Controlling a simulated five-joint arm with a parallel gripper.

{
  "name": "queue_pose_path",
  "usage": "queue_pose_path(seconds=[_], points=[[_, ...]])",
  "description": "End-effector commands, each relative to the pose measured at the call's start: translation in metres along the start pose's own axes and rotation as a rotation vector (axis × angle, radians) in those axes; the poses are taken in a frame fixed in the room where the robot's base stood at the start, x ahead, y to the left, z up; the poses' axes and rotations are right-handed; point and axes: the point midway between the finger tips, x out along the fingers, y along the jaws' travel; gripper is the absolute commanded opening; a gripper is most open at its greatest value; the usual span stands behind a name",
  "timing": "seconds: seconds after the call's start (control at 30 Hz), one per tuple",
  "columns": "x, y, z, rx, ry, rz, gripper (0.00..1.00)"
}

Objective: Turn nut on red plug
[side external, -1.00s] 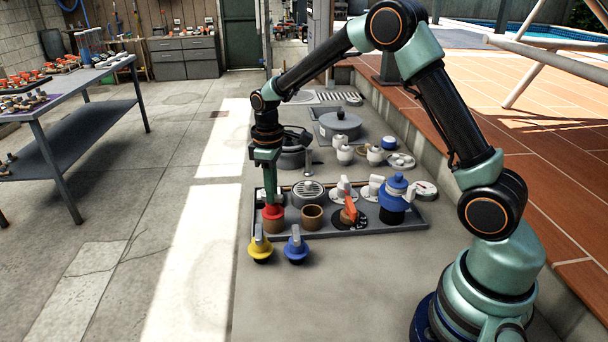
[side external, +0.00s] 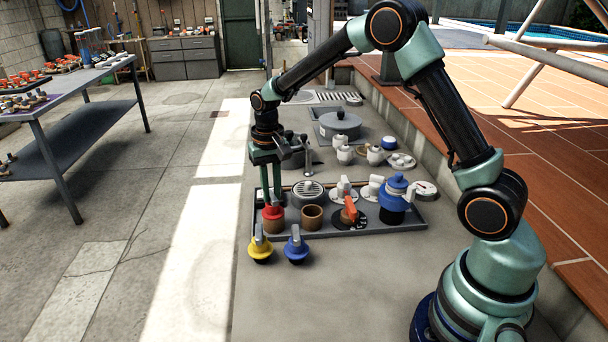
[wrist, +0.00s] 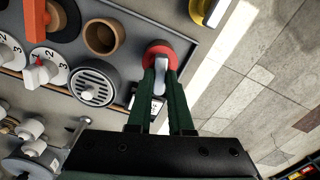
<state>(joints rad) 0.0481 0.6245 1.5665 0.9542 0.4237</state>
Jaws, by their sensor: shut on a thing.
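The red plug (side external: 273,213) sits on a tan round fitting at the left end of the grey tray. From above, in the wrist view, the red plug (wrist: 160,51) is a red disc with a pale grey nut or grip (wrist: 161,72) on it. My gripper (side external: 271,203) points straight down over the plug. In the wrist view my gripper's two green fingers (wrist: 161,80) stand either side of the pale grip and are closed on it. The lower part of the plug is hidden in the wrist view.
The grey tray (side external: 340,234) also holds an open tan ring (side external: 312,217), a round grille (side external: 308,195), an orange-handled valve (side external: 350,210) and a blue-topped pot (side external: 396,192). Yellow (side external: 260,246) and blue (side external: 297,247) plugs stand before it.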

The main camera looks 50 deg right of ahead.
Motion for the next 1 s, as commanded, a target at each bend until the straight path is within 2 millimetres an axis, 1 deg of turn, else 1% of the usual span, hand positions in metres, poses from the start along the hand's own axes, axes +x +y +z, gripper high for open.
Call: queue_pose_path(seconds=[1.0], points=[[0.0,0.0,0.0002,0.966,0.0,0.0,0.0]])
